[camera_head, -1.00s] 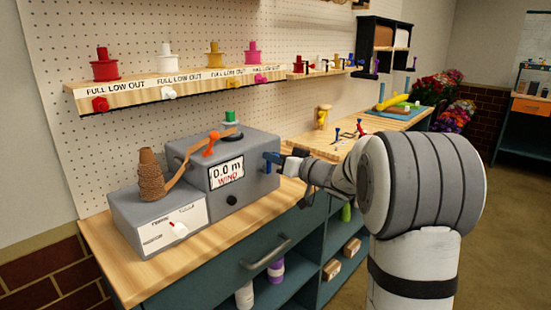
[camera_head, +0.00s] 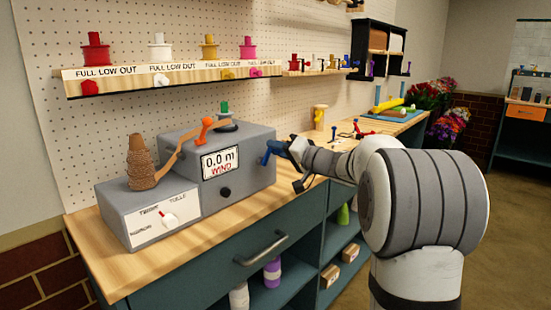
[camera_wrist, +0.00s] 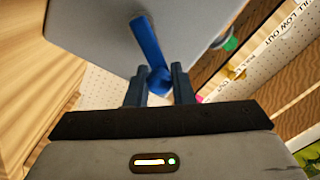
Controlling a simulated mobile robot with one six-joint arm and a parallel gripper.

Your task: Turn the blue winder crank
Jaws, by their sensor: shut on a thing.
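The blue winder crank (camera_head: 267,154) sticks out from the right side of the grey winder box (camera_head: 236,180). In the wrist view the blue crank (camera_wrist: 152,50) shows its arm slanting up, with its near end between my fingers. My gripper (camera_wrist: 158,82) is shut on the crank's near end. In the head view my gripper (camera_head: 284,149) reaches it from the right. The box's display (camera_head: 220,163) reads 0.0 m with WIND below it. A black knob (camera_head: 225,192) sits under the display.
A twine cone (camera_head: 141,165) stands on the lower grey box (camera_head: 150,213), left of the winder. An orange guide (camera_head: 206,124) and a green-topped spool (camera_head: 225,112) are on top. A shelf of spools (camera_head: 170,83) hangs behind. A drawer handle (camera_head: 262,247) juts from the bench front.

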